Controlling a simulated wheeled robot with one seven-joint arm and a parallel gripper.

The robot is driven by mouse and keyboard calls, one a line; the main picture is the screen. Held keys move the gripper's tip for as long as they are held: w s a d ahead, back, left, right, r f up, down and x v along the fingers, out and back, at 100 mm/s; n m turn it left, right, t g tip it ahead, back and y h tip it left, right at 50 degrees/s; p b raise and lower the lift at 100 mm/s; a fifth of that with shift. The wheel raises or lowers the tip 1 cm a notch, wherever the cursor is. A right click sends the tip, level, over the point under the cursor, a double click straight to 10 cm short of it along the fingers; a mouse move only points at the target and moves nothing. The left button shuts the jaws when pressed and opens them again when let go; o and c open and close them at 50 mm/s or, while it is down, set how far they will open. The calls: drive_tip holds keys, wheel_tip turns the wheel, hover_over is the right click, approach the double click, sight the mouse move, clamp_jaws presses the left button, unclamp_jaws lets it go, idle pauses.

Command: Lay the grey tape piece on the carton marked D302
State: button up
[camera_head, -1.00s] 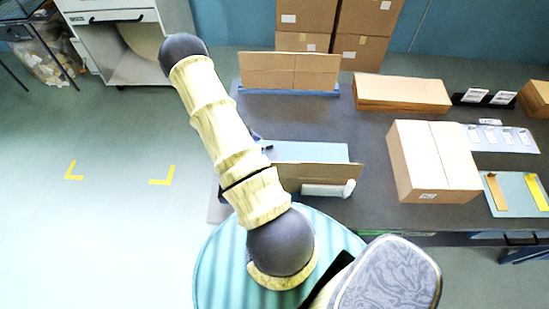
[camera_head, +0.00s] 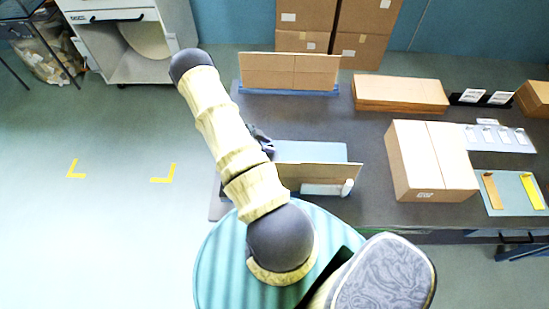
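A large closed carton (camera_head: 408,165) stands on the dark table at the right. A small label is on its front face, too small to read, so I cannot tell whether it says D302. A blue-grey mat (camera_head: 512,205) right of it bears a tan strip (camera_head: 491,188) and a yellow strip (camera_head: 530,190). I cannot make out a grey tape piece on it. My arm rises from the bottom centre and hides part of the table's left end. A dark part beside it, above the pale blue-grey board (camera_head: 312,151), may belong to my wrist or gripper; fingers and any held piece are hidden.
An upright cardboard panel (camera_head: 318,177) with a white roll-like thing (camera_head: 325,189) stands near the table front. Another panel (camera_head: 290,72) stands at the back, beside flat cartons (camera_head: 400,93). A black label holder (camera_head: 480,98) is right of them. Open table (camera_head: 355,125) lies between.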

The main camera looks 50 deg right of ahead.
idle(0.3)
clamp_jaws()
drive_tip(key=shift+r, duration=0.1)
wheel_tip(320, 180, up, 10)
drive_tip(key=b, duration=0.2)
idle(0.5)
idle(0.7)
